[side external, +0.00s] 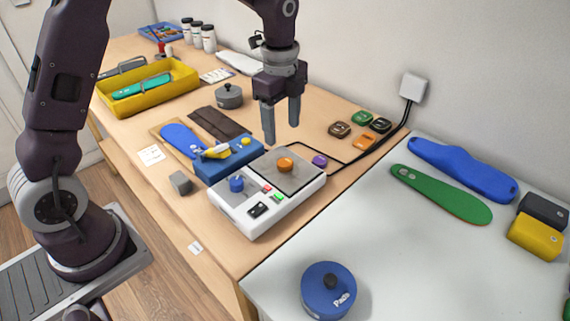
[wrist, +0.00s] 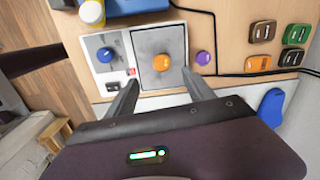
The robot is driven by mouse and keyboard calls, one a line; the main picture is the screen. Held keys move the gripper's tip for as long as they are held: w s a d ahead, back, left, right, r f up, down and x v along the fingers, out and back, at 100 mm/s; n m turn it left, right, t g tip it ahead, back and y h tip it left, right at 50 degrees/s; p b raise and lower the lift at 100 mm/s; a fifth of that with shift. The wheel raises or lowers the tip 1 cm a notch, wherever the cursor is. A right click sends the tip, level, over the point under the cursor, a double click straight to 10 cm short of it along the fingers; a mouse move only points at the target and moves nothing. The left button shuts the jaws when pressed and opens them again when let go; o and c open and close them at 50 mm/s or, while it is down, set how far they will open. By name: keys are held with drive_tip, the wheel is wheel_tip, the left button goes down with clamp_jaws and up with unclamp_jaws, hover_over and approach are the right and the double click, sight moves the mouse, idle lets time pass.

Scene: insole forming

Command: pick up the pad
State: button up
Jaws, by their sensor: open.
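No object is plainly marked as the single pad. A small round orange piece (side external: 285,165) sits on the grey plate of a white device (side external: 248,221); it also shows in the wrist view (wrist: 161,62). A round purple piece (side external: 320,160) lies on the wooden table just beside the device, and also shows in the wrist view (wrist: 203,58). A blue lidded pot (side external: 318,305) at the front is lettered "Pads"; its inside is hidden. My gripper (side external: 281,132) is open and empty above the device, fingers pointing down. In the wrist view the orange piece shows between and beyond the fingertips (wrist: 159,80).
The device has a blue knob (side external: 236,185) and buttons. A blue block (side external: 226,165) with a yellow tool stands behind it. A black cable (side external: 368,152) runs right, near several small coloured squares (side external: 362,118). Green (side external: 440,196) and blue (side external: 462,170) insoles lie on the white table.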

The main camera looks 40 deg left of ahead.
sight(284, 162)
drive_tip(key=f, duration=0.1)
drive_tip(key=w+f+m, duration=0.1)
drive_tip(key=f, duration=0.1)
drive_tip(key=shift+w+f, duration=0.1)
drive_tip(key=shift+f, duration=0.05)
drive_tip(key=f, duration=0.6)
drive_tip(key=shift+s+f, duration=0.2)
drive_tip(key=shift+s, duration=0.05)
clamp_jaws()
